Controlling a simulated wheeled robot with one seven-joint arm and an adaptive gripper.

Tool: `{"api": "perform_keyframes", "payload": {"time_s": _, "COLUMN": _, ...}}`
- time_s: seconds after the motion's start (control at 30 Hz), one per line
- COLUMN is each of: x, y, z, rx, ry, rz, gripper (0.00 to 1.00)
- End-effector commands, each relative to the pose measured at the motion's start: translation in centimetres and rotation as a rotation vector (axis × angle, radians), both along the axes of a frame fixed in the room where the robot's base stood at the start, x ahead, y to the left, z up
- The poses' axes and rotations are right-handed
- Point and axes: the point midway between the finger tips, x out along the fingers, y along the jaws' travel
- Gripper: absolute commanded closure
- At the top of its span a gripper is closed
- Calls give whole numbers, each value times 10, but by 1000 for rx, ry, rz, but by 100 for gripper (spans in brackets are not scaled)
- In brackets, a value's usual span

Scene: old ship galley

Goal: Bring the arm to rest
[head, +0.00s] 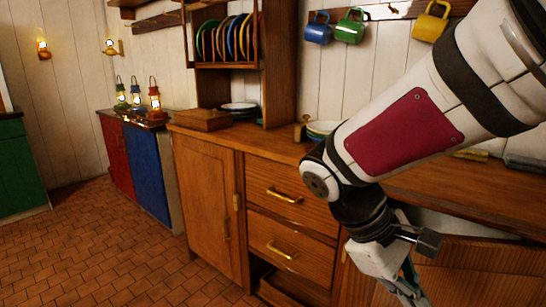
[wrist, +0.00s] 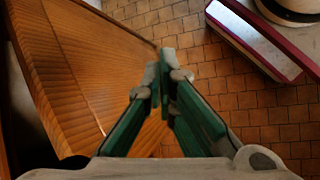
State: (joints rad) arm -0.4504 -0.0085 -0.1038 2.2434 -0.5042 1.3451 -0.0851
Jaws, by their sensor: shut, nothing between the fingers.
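My arm reaches in from the right of the head view, in front of the wooden counter, and bends down at its wrist. My gripper (wrist: 165,62) points down in the wrist view, with its two green fingers together at the tips and nothing between them. In the head view my gripper (head: 413,290) is partly cut off by the bottom edge. It hangs in front of the lower cabinet fronts, apart from the counter top. In the wrist view a ribbed wooden front (wrist: 85,75) lies to the left of the fingers, and the tiled floor (wrist: 265,110) lies below.
The wooden counter (head: 270,143) has drawers with brass handles (head: 285,196) facing the room. A wooden box (head: 205,119) and stacked plates (head: 239,107) stand on it. Lanterns (head: 154,98) stand on the far cabinet. Mugs (head: 351,26) hang above. The tiled floor (head: 95,250) at left is clear.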

Motion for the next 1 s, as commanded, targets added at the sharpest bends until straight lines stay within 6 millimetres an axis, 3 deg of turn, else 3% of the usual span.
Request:
{"api": "perform_keyframes", "payload": {"time_s": 0.3, "x": -92, "y": -9, "z": 23, "rx": 269, "ry": -175, "rz": -321, "gripper": 100}}
{"api": "perform_keyframes", "payload": {"time_s": 0.5, "x": -133, "y": 1, "z": 25, "rx": 399, "ry": -275, "rz": -472, "gripper": 100}}
{"api": "perform_keyframes", "payload": {"time_s": 0.87, "x": -170, "y": 21, "z": 20, "rx": 537, "ry": -403, "rz": -625, "gripper": 100}}
{"api": "perform_keyframes", "payload": {"time_s": 1.0, "x": -167, "y": 22, "z": 41, "rx": 543, "ry": -418, "rz": -621, "gripper": 100}}
